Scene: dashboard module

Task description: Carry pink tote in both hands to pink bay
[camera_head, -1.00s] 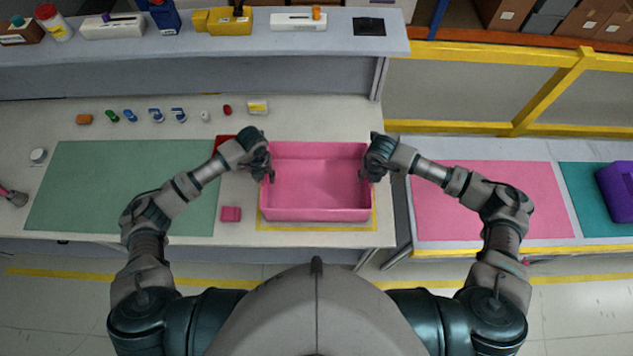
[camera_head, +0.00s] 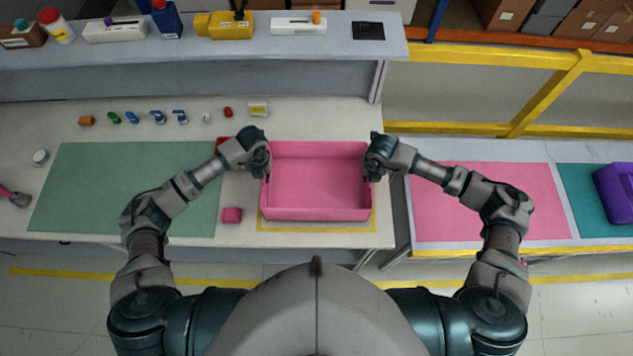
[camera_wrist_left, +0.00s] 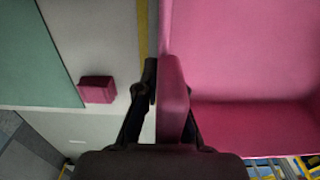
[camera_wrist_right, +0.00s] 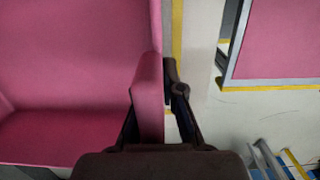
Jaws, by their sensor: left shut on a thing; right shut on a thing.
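The pink tote (camera_head: 318,188) is an open, empty box over the yellow-outlined area on the right part of the workbench. My left gripper (camera_head: 262,172) is shut on its left wall; in the left wrist view that wall (camera_wrist_left: 172,100) sits between the fingers. My right gripper (camera_head: 373,172) is shut on its right wall, which also shows between the fingers in the right wrist view (camera_wrist_right: 148,100). I cannot tell whether the tote touches the bench. The pink bay (camera_head: 485,203) is a bare pink mat on the separate table to the right.
A gap separates the workbench (camera_head: 240,120) from the right table. A small pink block (camera_head: 232,215) lies left of the tote, and a red object (camera_head: 223,143) is partly hidden behind my left gripper. A purple bin (camera_head: 615,192) stands on the teal mat (camera_head: 585,215) at far right.

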